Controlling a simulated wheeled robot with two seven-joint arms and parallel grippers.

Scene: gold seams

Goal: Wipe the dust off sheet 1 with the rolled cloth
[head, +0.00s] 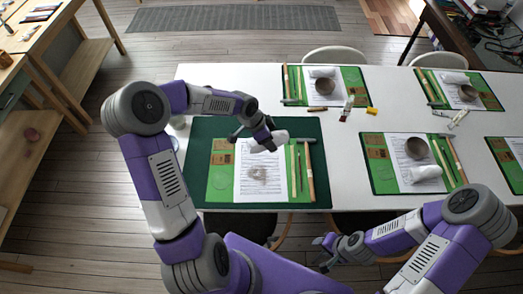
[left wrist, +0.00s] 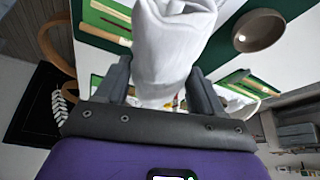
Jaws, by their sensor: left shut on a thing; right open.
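A printed white sheet (head: 245,190) lies on a bright green board on the dark green mat (head: 200,150). A grey-brown dust patch (head: 257,173) shows on its middle. My left gripper (head: 263,141) is shut on the white rolled cloth (head: 281,137), over the upper part of the sheet. Whether the cloth touches the paper I cannot tell. In the left wrist view the cloth (left wrist: 172,55) is clasped between both fingers. My right gripper (head: 328,250) is open and empty, in front of the table's near edge.
Other green boards with sheets, bowls (head: 417,148) and rolled cloths stand to the right and behind. A small white bottle (head: 347,106) and a yellow block (head: 372,111) stand near the mat.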

